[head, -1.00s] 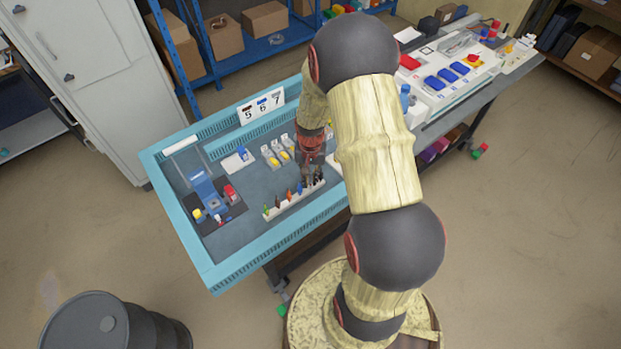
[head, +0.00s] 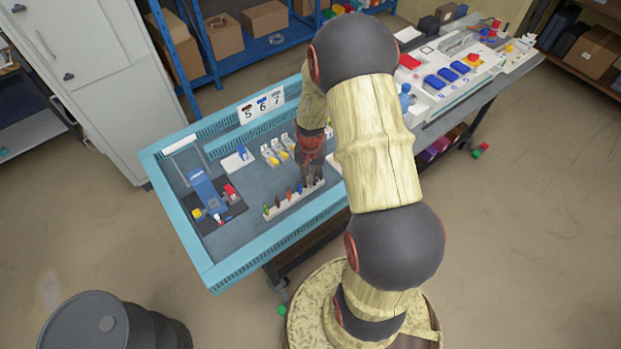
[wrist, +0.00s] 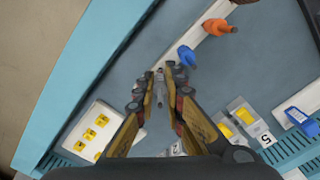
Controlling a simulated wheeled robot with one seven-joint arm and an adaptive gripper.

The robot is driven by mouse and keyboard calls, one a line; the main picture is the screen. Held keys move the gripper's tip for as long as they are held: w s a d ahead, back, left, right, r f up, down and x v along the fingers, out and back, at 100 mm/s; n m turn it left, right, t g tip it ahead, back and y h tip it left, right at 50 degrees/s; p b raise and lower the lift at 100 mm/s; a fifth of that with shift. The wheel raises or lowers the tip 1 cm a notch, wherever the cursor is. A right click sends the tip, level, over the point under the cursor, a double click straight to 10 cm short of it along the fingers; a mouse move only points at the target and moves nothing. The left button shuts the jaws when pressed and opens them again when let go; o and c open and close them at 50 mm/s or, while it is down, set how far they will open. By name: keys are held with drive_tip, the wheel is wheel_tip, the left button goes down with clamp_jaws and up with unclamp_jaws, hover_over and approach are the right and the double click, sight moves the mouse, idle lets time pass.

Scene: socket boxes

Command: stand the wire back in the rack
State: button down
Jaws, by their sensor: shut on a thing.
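The white rack (head: 285,206) stands on the blue-edged workbench, with several coloured wires upright in a row in it. In the wrist view its white bar (wrist: 203,35) runs past an orange wire and a blue wire toward my fingertips. My gripper (head: 313,174) is over the right end of the rack. In the wrist view my gripper (wrist: 160,86) is shut on a thin grey wire (wrist: 159,92), which shows between the fingertips. Whether the wire's lower end is in a rack hole is hidden.
Small holders with yellow parts (head: 277,152) stand behind the rack. A blue device (head: 205,192) with red and yellow parts is at left. A sign (head: 262,106) numbered 5, 6, 7 stands at the back edge. The surface between device and rack is clear.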

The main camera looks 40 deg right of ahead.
drive_tip(key=shift+f+b, duration=0.35)
drive_tip(key=shift+f, duration=0.3)
drive_tip(key=c, duration=1.8)
unclamp_jaws()
drive_tip(key=shift+o, duration=1.3)
drive_tip(key=shift+o, duration=0.7)
drive_tip(key=shift+r, duration=0.1)
wheel_tip(320, 180, up, 8)
drive_tip(key=p, duration=0.5)
drive_tip(key=shift+f, duration=0.25)
